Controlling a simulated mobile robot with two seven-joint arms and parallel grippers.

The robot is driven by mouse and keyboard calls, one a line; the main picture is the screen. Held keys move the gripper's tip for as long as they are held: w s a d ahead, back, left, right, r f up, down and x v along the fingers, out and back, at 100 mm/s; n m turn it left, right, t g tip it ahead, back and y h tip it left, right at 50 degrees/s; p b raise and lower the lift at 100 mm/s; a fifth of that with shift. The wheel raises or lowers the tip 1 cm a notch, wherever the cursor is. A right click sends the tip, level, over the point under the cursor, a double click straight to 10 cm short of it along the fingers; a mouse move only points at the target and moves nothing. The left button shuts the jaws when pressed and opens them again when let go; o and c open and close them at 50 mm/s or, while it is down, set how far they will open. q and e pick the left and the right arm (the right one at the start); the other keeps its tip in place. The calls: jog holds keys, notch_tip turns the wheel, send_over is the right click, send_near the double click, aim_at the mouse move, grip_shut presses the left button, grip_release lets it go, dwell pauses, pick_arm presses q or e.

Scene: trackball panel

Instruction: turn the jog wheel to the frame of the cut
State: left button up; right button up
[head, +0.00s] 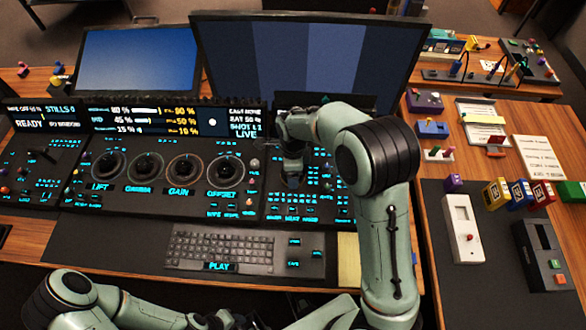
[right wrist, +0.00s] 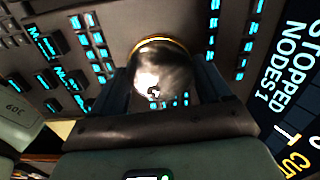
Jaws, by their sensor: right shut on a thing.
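The jog wheel (right wrist: 160,75) shows in the right wrist view as a shiny, rounded metal knob with a gold ring at its far edge. My right gripper (right wrist: 166,88) has one dark finger on each side of it and is shut on it. In the head view my right gripper (head: 292,172) points down at the right part of the panel and hides the wheel. A dark screen (right wrist: 290,90) at the right of the wrist view reads "STOPPED", "NODES 1" and, in yellow, "CUT". My left arm lies low at the bottom left of the head view; its gripper is not clear.
Four ringed trackballs (head: 185,170) sit left of my right gripper. A keyboard (head: 220,248) lies in front of the panel, and a large monitor (head: 305,60) stands behind. Lit keys surround the wheel closely. The right desk holds several small boxes and a white device (head: 461,225).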

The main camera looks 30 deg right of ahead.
jog(key=o, duration=1)
pick_arm(q)
jog(key=shift+w+r+p, duration=0.25)
jog(key=shift+r+p, duration=0.2)
jog(key=shift+r, duration=0.1)
jog(key=shift+w+r+p, duration=0.25)
jog(key=shift+r+p, duration=0.2)
jog(key=shift+r, duration=0.05)
pick_arm(e)
notch_tip(320, 180, up, 14)
jog(key=shift+f, duration=0.25)
